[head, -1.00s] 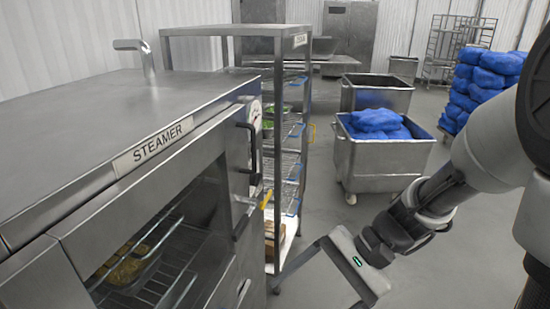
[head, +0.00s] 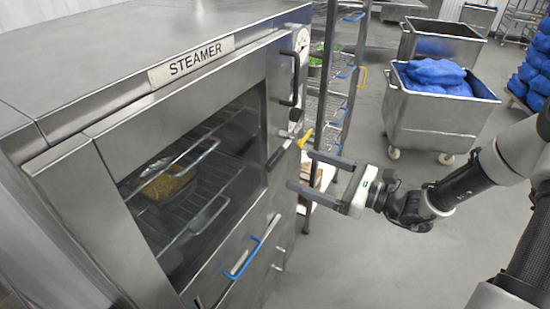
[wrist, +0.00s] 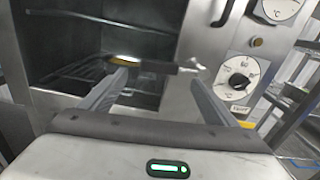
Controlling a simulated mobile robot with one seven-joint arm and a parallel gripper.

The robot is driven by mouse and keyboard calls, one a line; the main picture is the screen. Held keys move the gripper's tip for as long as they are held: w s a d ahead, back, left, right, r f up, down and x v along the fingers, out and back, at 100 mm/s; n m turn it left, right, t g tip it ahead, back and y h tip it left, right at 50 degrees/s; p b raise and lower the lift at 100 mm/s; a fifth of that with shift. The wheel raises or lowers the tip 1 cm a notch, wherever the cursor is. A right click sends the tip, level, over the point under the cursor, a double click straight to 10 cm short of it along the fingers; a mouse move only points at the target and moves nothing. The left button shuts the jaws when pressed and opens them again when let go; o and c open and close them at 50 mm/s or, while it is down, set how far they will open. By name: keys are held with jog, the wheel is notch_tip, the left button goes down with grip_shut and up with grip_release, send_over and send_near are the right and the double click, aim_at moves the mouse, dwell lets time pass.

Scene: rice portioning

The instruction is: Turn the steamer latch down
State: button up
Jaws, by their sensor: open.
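The steamer (head: 130,60) stands at the left in the head view, its glass-fronted door (head: 275,150) facing my arm. The steamer latch (head: 306,138) has a yellow end and sticks out beside the door's right edge, below the black door handle (head: 295,78). In the wrist view, a dark bar with a yellow part (wrist: 125,60) lies roughly level across the view ahead of the fingertips; it appears to be the latch. My gripper (head: 300,170) is open and empty, its fingers pointing at the steamer just below the latch. It also shows in the wrist view (wrist: 160,78). Contact is not visible.
A control knob (wrist: 239,80) and a gauge (wrist: 275,8) are right of the latch. A pan of food (head: 168,186) sits inside the steamer.

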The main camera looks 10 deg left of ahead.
aim_at(278, 160)
jog(key=x, duration=0.9)
jog(key=shift+w+a, duration=0.15)
jog(key=shift+a, duration=0.2)
jog(key=shift+c, duration=0.4)
